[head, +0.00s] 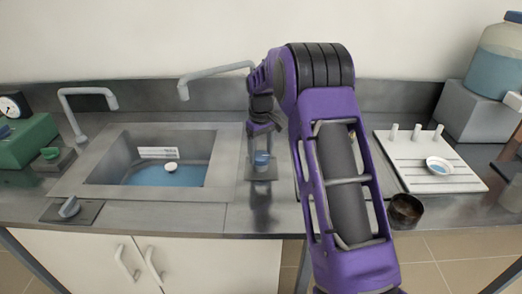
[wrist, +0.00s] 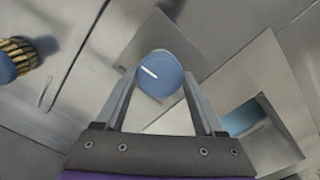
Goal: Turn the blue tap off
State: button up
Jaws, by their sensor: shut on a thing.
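The blue tap (head: 262,160) is a round blue knob on a small square metal plate, on the steel counter right of the sink. In the wrist view the blue knob (wrist: 160,75) has a white line on its top and sits between the two finger tips. My gripper (head: 262,150) points down over it and is shut on it; the wrist view shows a finger (wrist: 158,92) on each side. The grey spout (head: 215,72) behind reaches left toward the sink; my arm hides its base.
The sink (head: 120,158) holds blue water and a small white object (head: 171,167). A grey knob (head: 69,207) sits front left, with another spout (head: 88,93) behind. A white tray with pegs (head: 460,177) and a dark cup (head: 405,210) stand right of my arm.

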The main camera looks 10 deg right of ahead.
aim_at(261, 155)
jog(key=shift+m, duration=0.4)
jog(key=o, duration=1.4)
jog(key=shift+c, duration=0.2)
notch_tip(261, 155, up, 18)
jog(key=p, duration=0.2)
jog(key=shift+f, duration=0.25)
